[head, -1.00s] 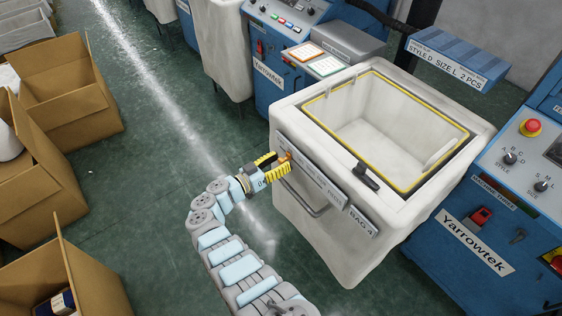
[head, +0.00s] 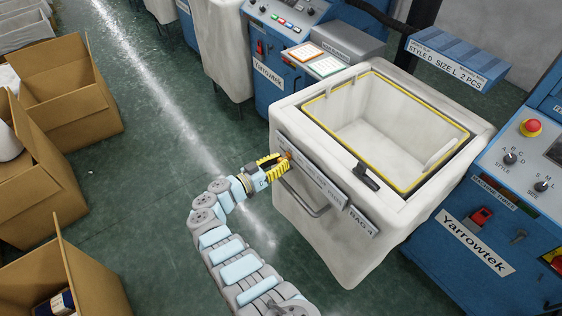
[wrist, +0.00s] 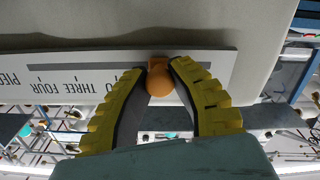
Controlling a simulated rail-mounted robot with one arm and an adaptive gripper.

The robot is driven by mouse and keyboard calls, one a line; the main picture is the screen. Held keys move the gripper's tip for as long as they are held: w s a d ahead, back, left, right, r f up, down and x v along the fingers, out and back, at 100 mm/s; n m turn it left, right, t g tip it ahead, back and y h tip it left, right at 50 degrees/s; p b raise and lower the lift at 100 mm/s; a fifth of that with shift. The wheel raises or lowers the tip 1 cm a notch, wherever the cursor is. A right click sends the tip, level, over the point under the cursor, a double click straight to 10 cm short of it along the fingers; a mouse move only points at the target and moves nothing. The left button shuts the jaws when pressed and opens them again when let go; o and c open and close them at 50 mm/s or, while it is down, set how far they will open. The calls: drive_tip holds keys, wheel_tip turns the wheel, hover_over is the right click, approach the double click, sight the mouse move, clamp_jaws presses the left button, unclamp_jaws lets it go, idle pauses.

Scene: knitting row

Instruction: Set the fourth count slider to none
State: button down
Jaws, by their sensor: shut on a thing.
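A slider with a round orange knob (wrist: 160,84) sits in a dark slot on a pale lettered plate (wrist: 60,88). In the wrist view the lettering is upside down, and the words THREE and FOUR can be read. The plate (head: 316,182) is on the front of the white bag bin (head: 350,215) marked BAG 4. My gripper (wrist: 160,65) has its yellow ribbed fingers shut on the knob, one on each side. In the head view, my gripper (head: 285,160) partly hides the knob.
A grey bar handle (head: 302,200) sticks out below the plate. A black latch (head: 366,176) is on the bin's front rim. A blue machine (head: 480,225) stands to the right. Open cardboard boxes (head: 68,100) line the left, with clear green floor between.

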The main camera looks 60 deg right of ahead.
sight(280, 146)
drive_tip(key=shift+w+d+b, duration=0.2)
drive_tip(key=shift+w+b, duration=0.2)
drive_tip(key=shift+w, duration=0.05)
drive_tip(key=w+b, duration=0.1)
drive_tip(key=b, duration=0.1)
drive_tip(key=w+d+b, duration=0.1)
drive_tip(key=b, duration=0.1)
drive_tip(key=shift+w+d+f, duration=0.1)
drive_tip(key=shift+w+d, duration=0.05)
drive_tip(key=shift+w, duration=0.1)
drive_tip(key=shift+w+d+b, duration=0.3)
drive_tip(key=shift+w+b, duration=0.2)
drive_tip(key=shift+b, duration=0.75)
drive_tip(key=shift+w+r+b, duration=0.15)
drive_tip(key=shift+r+b, duration=0.05)
drive_tip(key=shift+b, duration=0.1)
drive_tip(key=c, duration=1.2)
unclamp_jaws()
drive_tip(key=o, duration=0.3)
drive_tip(key=shift+w+d+r, duration=0.1)
drive_tip(key=shift+w+d, duration=0.05)
drive_tip(key=shift+o, duration=0.2)
